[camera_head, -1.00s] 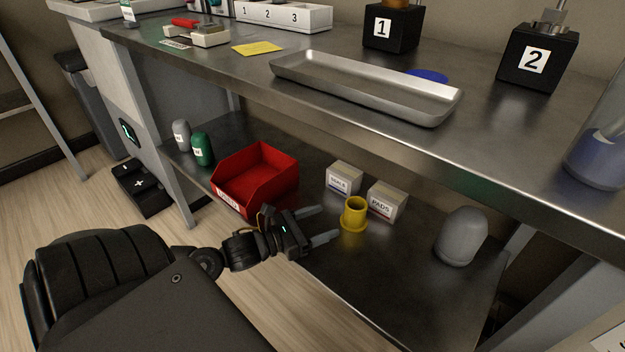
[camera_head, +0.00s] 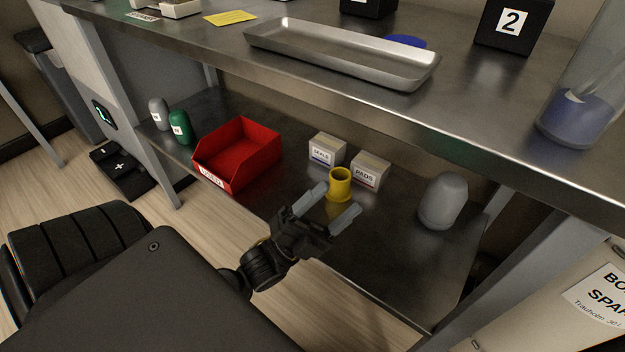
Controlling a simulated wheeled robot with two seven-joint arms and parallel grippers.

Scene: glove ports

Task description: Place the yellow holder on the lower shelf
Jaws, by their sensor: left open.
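The yellow holder (camera_head: 340,183), a short cylinder with an open top and a flanged base, stands upright on the lower shelf (camera_head: 390,262). It is in front of two small boxes. My left gripper (camera_head: 327,205) is open, its two grey fingers pointing at the holder from the front. The holder stands just beyond the fingertips; I cannot tell whether they touch it. Nothing is held. My right gripper is not in view.
A red bin (camera_head: 238,155) stands left on the lower shelf. The SEALS box (camera_head: 326,150) and PADS box (camera_head: 370,171) are behind the holder. A grey domed object (camera_head: 442,200) stands right. The upper worktop (camera_head: 480,115) with a metal tray (camera_head: 340,58) overhangs the shelf.

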